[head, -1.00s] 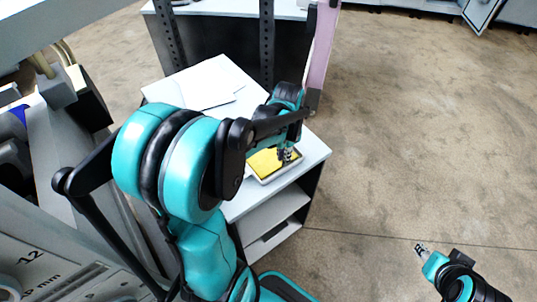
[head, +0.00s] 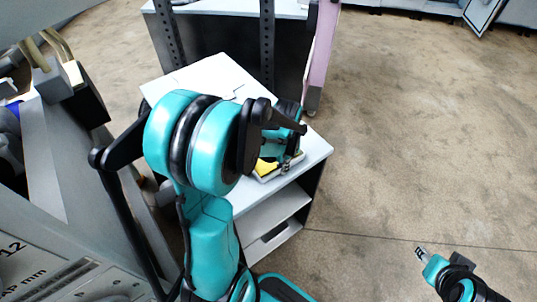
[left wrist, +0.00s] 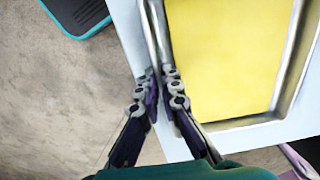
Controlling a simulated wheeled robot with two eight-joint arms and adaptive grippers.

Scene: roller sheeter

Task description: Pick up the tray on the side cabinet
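The tray (head: 282,172) has a metal rim and a yellow inside. It lies near the front right edge of the white side cabinet top (head: 312,150). My left arm hides much of it in the head view. In the left wrist view the tray rim (left wrist: 297,62) frames the flat yellow inside. My left gripper (left wrist: 158,82) has its fingers close together on either side of the tray's near left rim, and looks shut on it. In the head view my left gripper (head: 284,163) is partly hidden. My right gripper (head: 421,251) is over the floor, away from the cabinet, too small to judge.
White sheets (head: 215,75) lie on the back of the cabinet top. A dark rack with perforated posts (head: 268,45) and a pink panel (head: 321,55) stand behind. Grey machinery (head: 45,225) is at the left. The floor (head: 430,130) at the right is clear.

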